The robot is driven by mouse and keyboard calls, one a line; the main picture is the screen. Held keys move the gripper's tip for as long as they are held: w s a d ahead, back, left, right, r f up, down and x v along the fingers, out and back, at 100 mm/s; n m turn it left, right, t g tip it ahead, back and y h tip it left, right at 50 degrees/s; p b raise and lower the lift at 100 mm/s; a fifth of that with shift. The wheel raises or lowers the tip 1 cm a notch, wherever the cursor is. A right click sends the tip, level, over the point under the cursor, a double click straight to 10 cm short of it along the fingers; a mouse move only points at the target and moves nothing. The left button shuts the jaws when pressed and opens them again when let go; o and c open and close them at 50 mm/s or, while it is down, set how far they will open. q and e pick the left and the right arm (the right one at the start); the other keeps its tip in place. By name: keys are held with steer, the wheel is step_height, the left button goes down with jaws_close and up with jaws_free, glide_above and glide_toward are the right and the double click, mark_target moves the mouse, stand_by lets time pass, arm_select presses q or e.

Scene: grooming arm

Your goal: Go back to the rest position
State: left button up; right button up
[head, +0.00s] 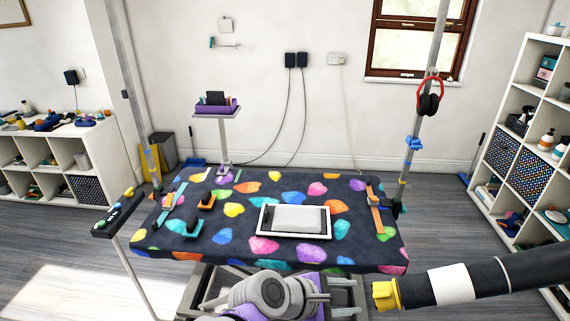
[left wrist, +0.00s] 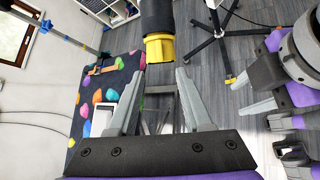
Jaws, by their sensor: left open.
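My left gripper (head: 350,297) is low in the head view, in front of the grooming table (head: 170,238) and pointing right. Its two grey fingers are apart with nothing between them. In the left wrist view the open fingers (left wrist: 161,75) spread on either side of a yellow nozzle end (left wrist: 158,48), which appears beyond the tips, not held. That yellow end (head: 385,295) is on a thick black tube (head: 520,270) with a white band, coming in from the right in the head view.
Shelves (head: 535,60) line the right wall. A wheeled stand (left wrist: 220,35) is on the floor.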

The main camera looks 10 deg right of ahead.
arm_select(q)
steer(key=s+a+f+m+y, duration=0.3)
steer(key=a+f+m, duration=0.1)
steer(key=a, duration=0.8)
steer(key=s+a+f+m+t+y, duration=0.1)
steer(key=s+a+f+m+y, duration=0.2)
steer(key=a, duration=0.9)
steer(key=s+a+f+m+t+y, duration=0.1)
steer(key=s+a+f+m+y, duration=0.1)
steer(key=a+f+m+y, duration=0.2)
steer(key=a+f+m, duration=0.3)
steer(key=a, duration=0.5)
steer(key=shift+s+m+y, duration=0.3)
steer(key=shift+s, duration=0.1)
